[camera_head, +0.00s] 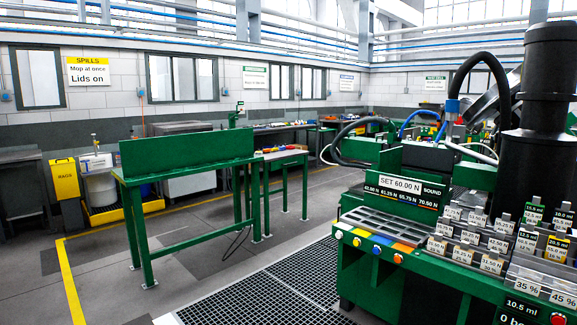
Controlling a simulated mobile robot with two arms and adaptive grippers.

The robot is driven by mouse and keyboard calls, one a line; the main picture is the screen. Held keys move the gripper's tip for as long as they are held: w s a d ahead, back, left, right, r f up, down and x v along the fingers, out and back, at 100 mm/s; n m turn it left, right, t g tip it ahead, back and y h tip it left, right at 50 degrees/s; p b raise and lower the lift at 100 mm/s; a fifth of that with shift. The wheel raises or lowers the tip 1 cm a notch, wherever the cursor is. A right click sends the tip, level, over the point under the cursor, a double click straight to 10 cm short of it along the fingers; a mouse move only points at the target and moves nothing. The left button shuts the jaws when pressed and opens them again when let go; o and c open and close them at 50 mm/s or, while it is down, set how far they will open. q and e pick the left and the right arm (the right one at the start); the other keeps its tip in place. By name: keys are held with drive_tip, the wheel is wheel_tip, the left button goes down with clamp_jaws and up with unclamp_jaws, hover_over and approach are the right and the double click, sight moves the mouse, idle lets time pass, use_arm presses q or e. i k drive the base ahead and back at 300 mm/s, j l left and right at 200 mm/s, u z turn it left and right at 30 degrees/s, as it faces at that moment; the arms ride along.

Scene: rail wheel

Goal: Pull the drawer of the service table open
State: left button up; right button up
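A green table (192,172) with an upright green panel along its top stands left of centre. It may be the service table, but I cannot tell for sure. No drawer front or handle shows on the side facing me. Behind it, to the right, is another green-legged bench (284,156) with small items on top. Neither of my grippers is in view.
A green machine (437,273) with a tray, labelled pieces and a black column (546,130) fills the right side. A yellow rags bin (65,179) stands at left. Floor grating (285,288) lies in front; grey floor between is open.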

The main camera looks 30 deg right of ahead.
sight(279, 164)
drive_tip(key=i+l+z, duration=0.4)
drive_tip(key=i, duration=0.3)
drive_tip(key=i+z, duration=0.4)
drive_tip(key=i, duration=4.45)
drive_tip(key=j, duration=0.1)
